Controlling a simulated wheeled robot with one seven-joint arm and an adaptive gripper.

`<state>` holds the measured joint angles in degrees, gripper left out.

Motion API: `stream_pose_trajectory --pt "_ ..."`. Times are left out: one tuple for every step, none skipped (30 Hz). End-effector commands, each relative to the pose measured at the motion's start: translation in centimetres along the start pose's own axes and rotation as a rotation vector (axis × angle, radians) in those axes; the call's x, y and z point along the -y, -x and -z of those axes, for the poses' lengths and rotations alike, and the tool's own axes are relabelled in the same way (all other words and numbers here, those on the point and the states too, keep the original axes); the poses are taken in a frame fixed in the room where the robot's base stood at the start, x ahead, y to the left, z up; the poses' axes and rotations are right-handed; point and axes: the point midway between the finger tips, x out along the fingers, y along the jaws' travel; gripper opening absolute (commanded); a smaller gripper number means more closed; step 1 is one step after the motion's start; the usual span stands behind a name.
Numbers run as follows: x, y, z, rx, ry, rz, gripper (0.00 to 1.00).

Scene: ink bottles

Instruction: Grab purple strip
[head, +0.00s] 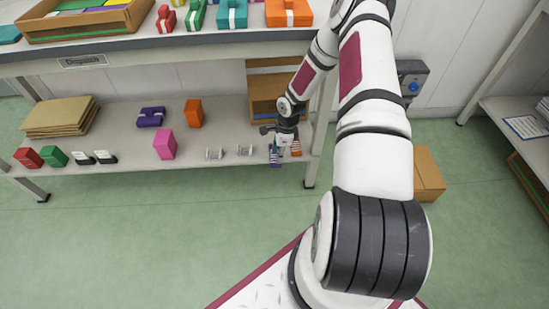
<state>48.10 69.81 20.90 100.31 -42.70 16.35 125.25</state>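A small purple strip-like thing (275,157) with a pale mark shows at the front right of the lower shelf. My gripper (286,146) is low over the same spot, close beside and above the purple strip. It is small in the head view and partly hidden by its own wrist, so I cannot tell whether its fingers are open or shut, or whether they touch the strip. A red-orange striped thing (297,147) is just to the right of my gripper.
The lower shelf (220,169) also holds two clear spool-like things (214,154), a pink block (164,144), a purple strapped bundle (151,117), an orange block (193,113) and a cardboard box (268,90). The upper shelf (160,43) lies above. Green floor (150,240) is open in front.

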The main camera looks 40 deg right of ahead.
Motion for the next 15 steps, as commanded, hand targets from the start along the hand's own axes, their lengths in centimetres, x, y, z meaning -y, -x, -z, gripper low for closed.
stream_pose_trajectory --pt "0.0 -0.3 0.0 0.000 0.001 0.000 0.29" --pt "0.0 -0.4 0.0 0.000 0.001 0.000 0.29" --pt "0.0 -0.6 0.0 0.000 0.000 0.000 0.29" --pt "0.0 -0.9 0.0 0.001 -0.001 0.000 0.29" --pt "0.0 -1.2 0.0 0.001 0.000 0.000 0.29" --pt "0.0 -1.7 0.0 0.001 0.000 0.000 0.29" --pt "0.0 -2.2 0.0 0.000 -0.001 0.000 0.29" --pt "0.0 -2.6 0.1 0.000 0.000 -0.001 0.29" --pt "0.0 -3.2 0.1 0.000 0.000 -0.001 0.29" --pt "0.0 -3.6 0.0 0.001 -0.001 -0.001 0.29" --pt "0.0 -4.0 0.0 0.001 0.000 0.000 0.29" --pt "0.0 -4.5 0.0 0.001 0.000 0.000 0.29" --pt "0.0 -4.8 0.0 0.001 0.000 0.000 0.29" --pt "0.0 -5.0 0.0 0.001 -0.001 0.000 0.29" --pt "0.0 -5.3 0.0 0.001 0.000 0.000 0.29"
